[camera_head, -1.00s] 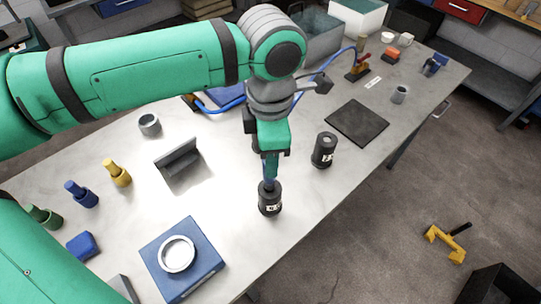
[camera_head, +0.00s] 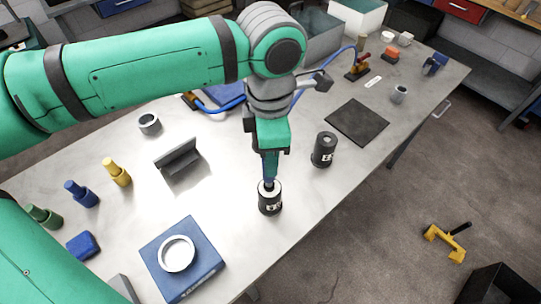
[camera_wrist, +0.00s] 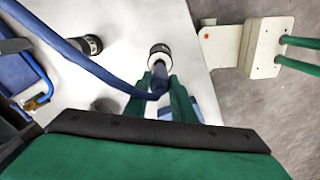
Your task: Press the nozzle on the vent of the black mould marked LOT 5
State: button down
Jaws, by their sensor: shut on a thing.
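My gripper (camera_head: 270,163) is shut on the blue nozzle (camera_wrist: 159,76), which points down; a blue hose trails from it. The nozzle tip meets the top of a black cylindrical mould (camera_head: 269,205) with a white label, standing upright on the table. Its top shows white around the tip, also in the wrist view (camera_wrist: 159,50). The vent itself is hidden by the tip. A second black mould (camera_head: 323,152) with a white label stands to the right and farther back; it also shows in the wrist view (camera_wrist: 91,44). The lot numbers are too small to read surely.
A blue block with a white ring (camera_head: 177,253) lies front left on the table (camera_head: 235,225). A grey angled stand (camera_head: 180,163) and several coloured bottles (camera_head: 117,173) are farther left. A dark flat plate (camera_head: 357,122) lies beyond the second mould.

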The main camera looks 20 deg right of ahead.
jog(key=shift+r, duration=3.3)
jog(key=shift+f, duration=0.1)
